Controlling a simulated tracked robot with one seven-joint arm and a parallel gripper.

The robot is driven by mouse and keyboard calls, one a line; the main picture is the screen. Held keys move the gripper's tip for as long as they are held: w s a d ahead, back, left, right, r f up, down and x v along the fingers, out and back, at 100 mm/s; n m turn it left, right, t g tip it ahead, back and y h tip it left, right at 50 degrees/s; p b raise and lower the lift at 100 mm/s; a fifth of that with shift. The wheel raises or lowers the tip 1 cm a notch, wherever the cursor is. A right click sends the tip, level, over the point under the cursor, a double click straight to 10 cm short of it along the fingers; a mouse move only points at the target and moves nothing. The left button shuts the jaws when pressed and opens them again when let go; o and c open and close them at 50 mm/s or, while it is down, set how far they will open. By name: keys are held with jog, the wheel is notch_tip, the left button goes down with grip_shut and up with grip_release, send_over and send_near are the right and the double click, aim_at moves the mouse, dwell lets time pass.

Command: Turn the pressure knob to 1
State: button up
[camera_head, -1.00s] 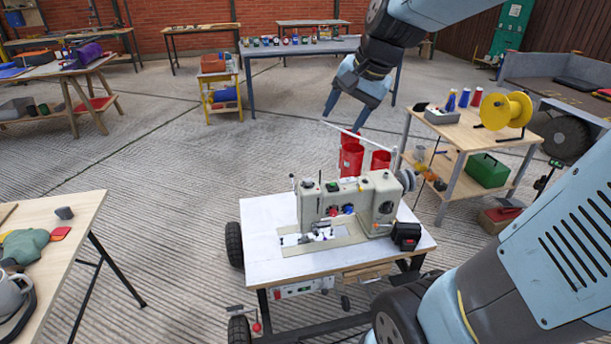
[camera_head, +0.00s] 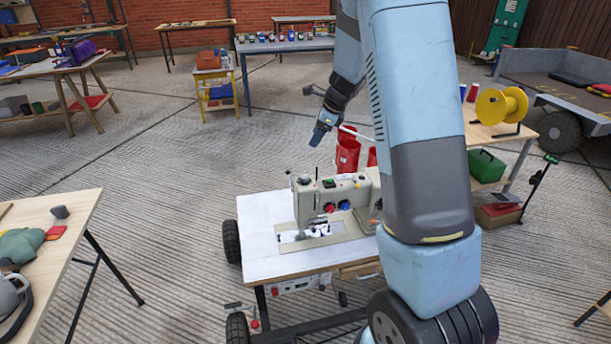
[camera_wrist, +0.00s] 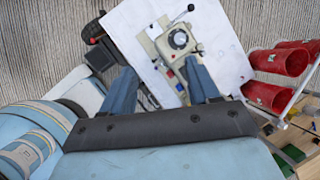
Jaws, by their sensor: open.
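A beige sewing machine (camera_head: 311,204) stands on a white-topped cart (camera_head: 265,235); my arm hides its right part in the head view. Small red (camera_head: 329,208) and blue (camera_head: 344,205) knobs sit on its front. In the wrist view, the machine (camera_wrist: 160,49) lies ahead of the fingers, with a round grey dial (camera_wrist: 179,39) with a dark rim at its end. I cannot read its marks or tell for sure that it is the pressure knob. My gripper (camera_wrist: 161,86) is open and empty, above and apart from the machine; it also shows in the head view (camera_head: 318,136).
Red buckets (camera_head: 347,153) stand behind the machine, and show at the right of the wrist view (camera_wrist: 280,75). A table with a yellow spool (camera_head: 500,106) is at right. A wooden table (camera_head: 60,225) is at left. The cart's left top is clear.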

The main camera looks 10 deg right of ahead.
aim_at(305, 176)
jog(key=w+f+m, duration=0.1)
jog(key=w+f, duration=0.2)
jog(key=f, duration=0.4)
jog(key=w+a+f+m, duration=0.1)
jog(key=w+f, duration=0.2)
jog(key=f, duration=0.4)
jog(key=w+f+m, duration=0.2)
jog(key=w+f, duration=0.1)
jog(key=f, duration=0.5)
jog(key=shift+a+h, duration=0.3)
jog(key=shift+a, duration=0.05)
jog(key=shift+r, duration=0.1)
jog(key=c, duration=1)
